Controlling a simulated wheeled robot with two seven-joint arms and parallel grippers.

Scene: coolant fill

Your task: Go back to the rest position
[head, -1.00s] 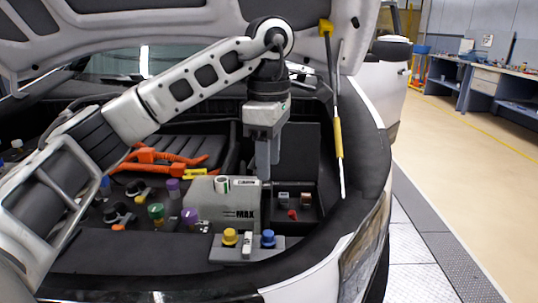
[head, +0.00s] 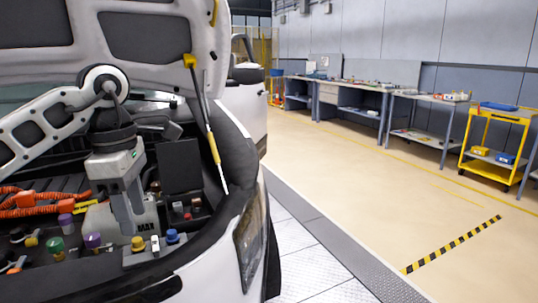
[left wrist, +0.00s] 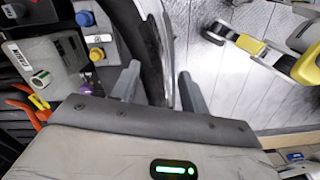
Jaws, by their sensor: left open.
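My left gripper (head: 128,212) hangs fingers-down over the open engine bay in the head view, in front of the grey box marked MAX (head: 148,222). In the left wrist view my left gripper (left wrist: 158,88) shows two fingers apart with nothing between them. The yellow cap (head: 138,243) and blue cap (head: 172,236) stand just below the fingers. Both caps also show in the left wrist view, the yellow (left wrist: 96,54) and the blue (left wrist: 84,19), left of the fingers. My right gripper is not seen in the head view.
The raised hood (head: 150,30) and its strut (head: 205,115) are close to my left arm. The car's front edge (head: 215,235) curves below. The floor (head: 350,190) to the right is clear. Workbenches (head: 350,95) and a yellow cart (head: 495,145) stand farther back.

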